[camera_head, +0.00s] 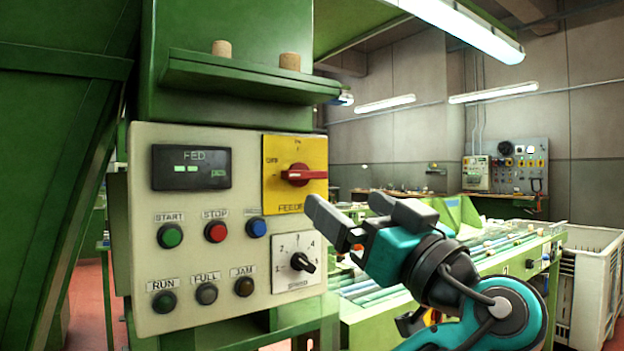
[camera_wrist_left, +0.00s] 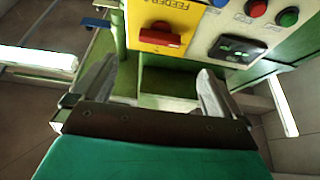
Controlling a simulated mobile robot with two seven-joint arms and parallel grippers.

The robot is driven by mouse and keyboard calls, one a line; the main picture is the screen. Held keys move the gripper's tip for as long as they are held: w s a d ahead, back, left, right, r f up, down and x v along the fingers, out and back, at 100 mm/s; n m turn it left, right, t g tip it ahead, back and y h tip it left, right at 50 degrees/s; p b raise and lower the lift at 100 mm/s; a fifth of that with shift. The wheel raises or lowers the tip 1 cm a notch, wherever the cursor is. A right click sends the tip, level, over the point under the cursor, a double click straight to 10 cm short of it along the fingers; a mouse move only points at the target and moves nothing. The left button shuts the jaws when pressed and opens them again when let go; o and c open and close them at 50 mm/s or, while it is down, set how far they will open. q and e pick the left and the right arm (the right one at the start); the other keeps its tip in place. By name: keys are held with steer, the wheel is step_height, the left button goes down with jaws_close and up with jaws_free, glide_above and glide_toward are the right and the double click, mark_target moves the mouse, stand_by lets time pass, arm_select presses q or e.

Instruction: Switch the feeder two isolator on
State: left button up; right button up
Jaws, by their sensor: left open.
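The feeder isolator is a yellow plate (camera_head: 292,150) with a red rotary handle (camera_head: 298,175) at the upper right of the beige control panel. The handle lies horizontally, in line with the mark at left that looks like OFF; another mark is at the top. The plate's label reads FEEDER, its end unclear. In the left wrist view the panel is upside down, with the red handle (camera_wrist_left: 160,36) at the top. My left gripper (camera_head: 345,204) is open and empty, right of and below the handle, apart from it. Its fingers also show in the wrist view (camera_wrist_left: 155,80). My right gripper is not visible.
The panel (camera_head: 190,310) also carries a display (camera_head: 191,167), several buttons and lamps, and a speed knob (camera_head: 302,262) below the isolator. A green shelf (camera_head: 245,78) with two corks juts out above. A conveyor (camera_head: 400,280) and a pale crate (camera_head: 590,280) stand at right.

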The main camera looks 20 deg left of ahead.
mark_target(309, 175)
arm_select(q)
steer(key=p+x, duration=0.1)
steer(key=x, duration=0.9)
steer(key=shift+w+a, duration=0.1)
steer(key=shift+a, duration=0.1)
steer(key=c, duration=1)
